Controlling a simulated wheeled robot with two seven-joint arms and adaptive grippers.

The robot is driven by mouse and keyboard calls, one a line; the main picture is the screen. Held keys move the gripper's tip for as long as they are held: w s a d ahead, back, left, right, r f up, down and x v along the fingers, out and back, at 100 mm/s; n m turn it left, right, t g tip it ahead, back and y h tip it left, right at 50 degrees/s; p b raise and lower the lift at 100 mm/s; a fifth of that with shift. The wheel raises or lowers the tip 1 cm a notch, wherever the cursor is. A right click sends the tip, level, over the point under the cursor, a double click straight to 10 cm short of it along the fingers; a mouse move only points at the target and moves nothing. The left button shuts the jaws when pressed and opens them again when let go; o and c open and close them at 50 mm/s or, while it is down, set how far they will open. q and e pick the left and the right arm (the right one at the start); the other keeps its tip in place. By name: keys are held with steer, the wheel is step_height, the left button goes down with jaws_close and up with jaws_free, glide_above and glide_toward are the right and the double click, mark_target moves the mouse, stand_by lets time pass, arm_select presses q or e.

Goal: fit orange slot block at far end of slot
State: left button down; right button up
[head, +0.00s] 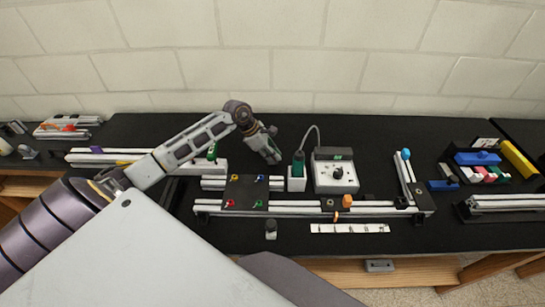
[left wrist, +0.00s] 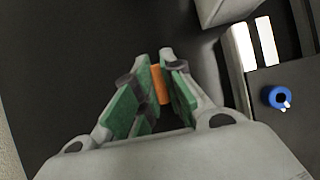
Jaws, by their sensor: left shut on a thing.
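My left gripper (head: 272,157) hangs over the back of the black table, left of the green-handled tool in its white stand. In the left wrist view its green-padded fingers are shut on a small orange block (left wrist: 160,84), held between the fingertips. The block cannot be made out in the head view. The long white extrusion rail (head: 290,208) lies in front of the gripper, with its slot running left to right. Another orange piece (head: 347,200) sits at the rail, right of its middle. My right gripper is not in view.
A dark plate with coloured rings (head: 246,192) covers the rail's left part. The green-handled tool (head: 298,165) and a dial box (head: 335,172) stand behind the rail. An angled bar (head: 407,178) meets its right end. A white marked strip (head: 350,228) lies in front.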

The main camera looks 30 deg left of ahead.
arm_select(q)
steer(key=shift+r+b, duration=0.95)
steer(key=shift+r, duration=3.85)
steer(key=shift+f, duration=0.1)
